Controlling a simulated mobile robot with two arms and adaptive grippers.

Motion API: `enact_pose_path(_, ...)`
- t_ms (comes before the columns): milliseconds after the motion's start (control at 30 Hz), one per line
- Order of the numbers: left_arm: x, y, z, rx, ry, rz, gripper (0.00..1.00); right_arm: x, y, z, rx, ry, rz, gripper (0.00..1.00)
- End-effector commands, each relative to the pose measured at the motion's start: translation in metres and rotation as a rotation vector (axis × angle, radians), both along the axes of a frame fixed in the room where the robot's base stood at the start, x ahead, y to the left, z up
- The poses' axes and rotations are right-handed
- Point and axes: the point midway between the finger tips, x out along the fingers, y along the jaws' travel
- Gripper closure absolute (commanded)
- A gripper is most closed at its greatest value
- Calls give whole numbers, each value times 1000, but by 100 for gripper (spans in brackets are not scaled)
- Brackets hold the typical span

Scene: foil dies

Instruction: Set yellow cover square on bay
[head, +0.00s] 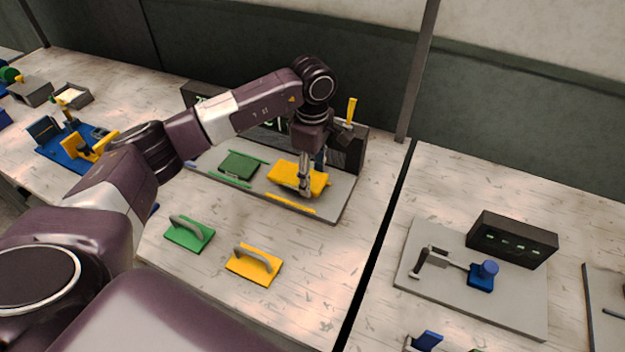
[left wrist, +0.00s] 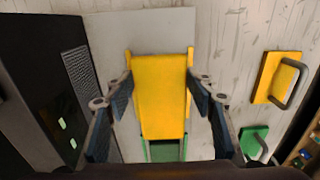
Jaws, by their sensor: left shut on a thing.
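The yellow cover (head: 285,174) is a flat yellow block on or just over the right-hand bay of the grey board (head: 343,203). I cannot tell whether it is fully seated. My left gripper (head: 304,190) reaches down on it from above and is shut on it. In the left wrist view the yellow cover (left wrist: 160,95) lies between the two fingers (left wrist: 158,112), with yellow strips along its sides. A yellow strip (head: 290,204) runs along the board's near side. My right gripper is not in view.
A green block (head: 238,164) sits on the board left of the yellow cover. A green handled plate (head: 186,236) and a yellow handled plate (head: 250,269) lie on the table in front. A dark panel (head: 350,150) stands behind. A yellow lever (head: 351,110) rises nearby.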

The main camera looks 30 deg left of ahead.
Motion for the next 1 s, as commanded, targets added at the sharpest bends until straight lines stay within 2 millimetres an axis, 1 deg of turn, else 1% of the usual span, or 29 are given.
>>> enact_pose_path(33,-1,0,-7,0,6,2,79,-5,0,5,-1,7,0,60)
enact_pose_path(100,-1,0,-18,-1,4,1,79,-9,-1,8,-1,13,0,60)
enact_pose_path(200,0,0,-27,-1,1,0,79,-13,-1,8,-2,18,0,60)
enact_pose_path(433,0,0,-28,-1,0,0,79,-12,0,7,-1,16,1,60)
enact_pose_path(833,0,0,-40,0,0,0,79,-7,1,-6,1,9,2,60)
enact_pose_path(933,0,0,-39,0,0,0,79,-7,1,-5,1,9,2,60)
enact_pose_path(967,0,0,-39,0,1,0,49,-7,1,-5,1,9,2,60)
enact_pose_path(1000,0,0,-39,0,1,0,45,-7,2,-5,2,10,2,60)
